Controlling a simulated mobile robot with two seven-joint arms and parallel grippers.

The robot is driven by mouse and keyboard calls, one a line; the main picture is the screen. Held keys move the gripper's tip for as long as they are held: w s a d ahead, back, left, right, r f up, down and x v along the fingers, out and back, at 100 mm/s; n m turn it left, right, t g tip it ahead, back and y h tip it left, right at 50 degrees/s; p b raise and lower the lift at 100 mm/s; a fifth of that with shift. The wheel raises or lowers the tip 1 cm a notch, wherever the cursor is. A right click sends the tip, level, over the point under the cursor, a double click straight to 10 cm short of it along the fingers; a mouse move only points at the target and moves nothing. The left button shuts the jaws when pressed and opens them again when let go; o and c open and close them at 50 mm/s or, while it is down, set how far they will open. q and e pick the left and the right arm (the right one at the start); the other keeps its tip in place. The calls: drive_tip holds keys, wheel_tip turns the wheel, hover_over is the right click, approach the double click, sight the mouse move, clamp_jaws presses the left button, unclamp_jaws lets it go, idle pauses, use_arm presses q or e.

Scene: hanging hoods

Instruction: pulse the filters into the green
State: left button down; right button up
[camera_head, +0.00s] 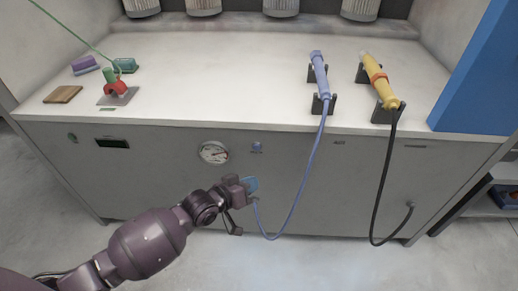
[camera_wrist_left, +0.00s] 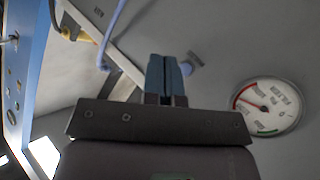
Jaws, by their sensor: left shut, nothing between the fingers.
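A round white gauge (camera_head: 214,153) is set in the grey front panel of the bench. My left gripper (camera_head: 251,184) is shut and empty in front of the panel, below the button in the head view. Contact with the button cannot be told. Several grey ribbed filters (camera_head: 281,6) hang at the top edge.
A blue tool (camera_head: 320,75) and a yellow tool (camera_head: 380,80) rest in black holders, their cables hanging before the panel. A red clamp-like item (camera_head: 116,88), a purple block (camera_head: 84,65) and a wooden block (camera_head: 63,94) sit at left. The middle worktop is clear.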

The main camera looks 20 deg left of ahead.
sight(257, 147)
use_arm(q)
drive_tip(key=shift+w+r, duration=0.1)
drive_tip(key=shift+w, duration=0.25)
use_arm(e)
drive_tip(key=shift+w+r, duration=0.15)
use_arm(q)
drive_tip(key=w+b, duration=0.1)
drive_tip(key=w, duration=0.1)
drive_tip(key=w+a+b, duration=0.1)
drive_tip(key=w, duration=0.2)
drive_tip(key=w+a+b, duration=0.1)
drive_tip(key=w, duration=0.2)
drive_tip(key=shift+w+a, duration=0.15)
drive_tip(key=shift+w, duration=0.05)
use_arm(e)
drive_tip(key=shift+w+a+f+n, duration=0.15)
drive_tip(key=shift+f+n, duration=0.1)
drive_tip(key=shift+f, duration=0.1)
drive_tip(key=shift+w+a+f+n, duration=0.1)
drive_tip(key=shift+a+f+n, duration=0.05)
drive_tip(key=shift+f+n, duration=0.15)
drive_tip(key=shift+s, duration=0.1)
idle(1.1)
use_arm(q)
drive_tip(key=shift+w, duration=0.2)
